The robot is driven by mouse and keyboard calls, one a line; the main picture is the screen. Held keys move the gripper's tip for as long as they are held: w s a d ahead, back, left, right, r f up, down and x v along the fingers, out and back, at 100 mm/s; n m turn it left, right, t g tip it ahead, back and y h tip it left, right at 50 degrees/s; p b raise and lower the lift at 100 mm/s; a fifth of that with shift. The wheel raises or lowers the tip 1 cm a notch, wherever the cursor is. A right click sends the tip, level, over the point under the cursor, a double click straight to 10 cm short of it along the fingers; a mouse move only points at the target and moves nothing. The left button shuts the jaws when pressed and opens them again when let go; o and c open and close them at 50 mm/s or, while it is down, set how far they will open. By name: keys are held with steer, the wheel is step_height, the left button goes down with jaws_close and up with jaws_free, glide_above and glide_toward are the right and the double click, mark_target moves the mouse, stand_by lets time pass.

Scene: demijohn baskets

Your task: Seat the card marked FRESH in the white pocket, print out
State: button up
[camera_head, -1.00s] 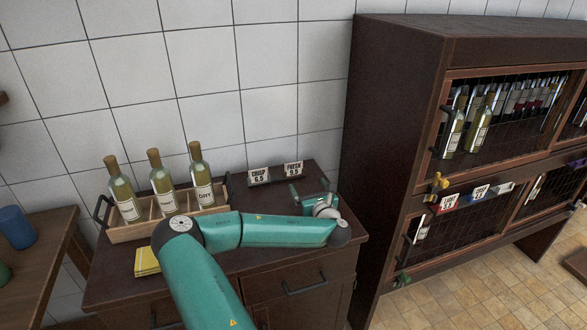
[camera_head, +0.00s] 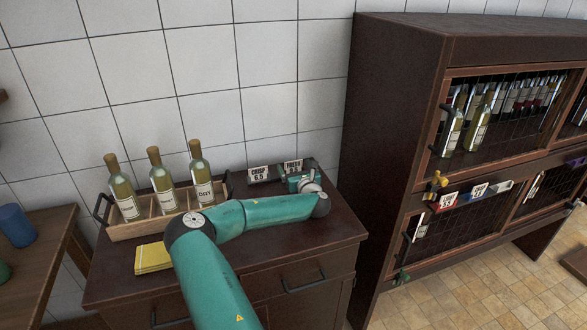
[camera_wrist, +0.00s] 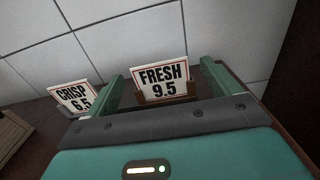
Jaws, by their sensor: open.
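The FRESH 9.5 card (camera_wrist: 163,76) stands upright in a brown holder (camera_wrist: 152,98) in the wrist view, its print facing the camera. In the head view the FRESH card (camera_head: 293,165) stands at the back of the cabinet top, its lower part hidden by my gripper. My gripper (camera_wrist: 161,70) is open, with one finger on each side of the card and no visible grip on it. In the head view my gripper (camera_head: 302,181) is just in front of the card. The white pocket (camera_head: 502,186) is on the rack at right, right of a blue pocket, and looks empty.
The CRISP 6.5 card (camera_wrist: 75,97) stands close left of the FRESH card. A wooden crate (camera_head: 150,228) with three bottles and a yellow pad (camera_head: 153,258) are on the cabinet top. Red (camera_head: 447,201) and blue (camera_head: 470,194) pockets on the rack hold cards.

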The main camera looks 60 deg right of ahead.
steer(key=c, duration=1.1)
steer(key=shift+o, duration=0.2)
steer(key=shift+r, duration=0.15)
steer(key=shift+r, duration=0.6)
steer(key=s+a+r, duration=0.2)
steer(key=a+r, duration=0.3)
steer(key=a, duration=0.1)
steer(key=s+a+r, duration=0.3)
steer(key=a+r, duration=0.3)
steer(key=a, duration=0.1)
steer(key=shift+s+r, duration=0.25)
